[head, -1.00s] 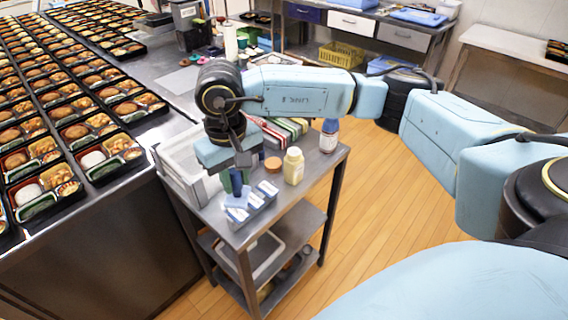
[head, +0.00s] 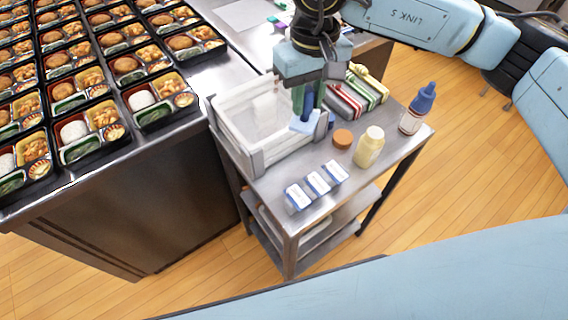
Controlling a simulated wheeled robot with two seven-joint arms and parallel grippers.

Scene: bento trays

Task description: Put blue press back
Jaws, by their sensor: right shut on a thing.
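The blue press (head: 305,122) has a dark blue handle and a light blue flat base. My right gripper (head: 308,92), coming down from the top, is shut on its handle. The press shows by the right side of the clear white bin (head: 243,157); I cannot tell whether its base touches anything. A green piece beside the handle is partly hidden by the gripper. The fingertips are hard to make out. My left gripper is not in view.
On the steel cart (head: 250,195) stand several small blue-and-white boxes (head: 318,183), an orange-brown lid (head: 343,139), a cream bottle (head: 369,147), a blue-capped bottle (head: 415,110) and striped packets (head: 362,92). Bento trays (head: 160,102) fill the counter at left.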

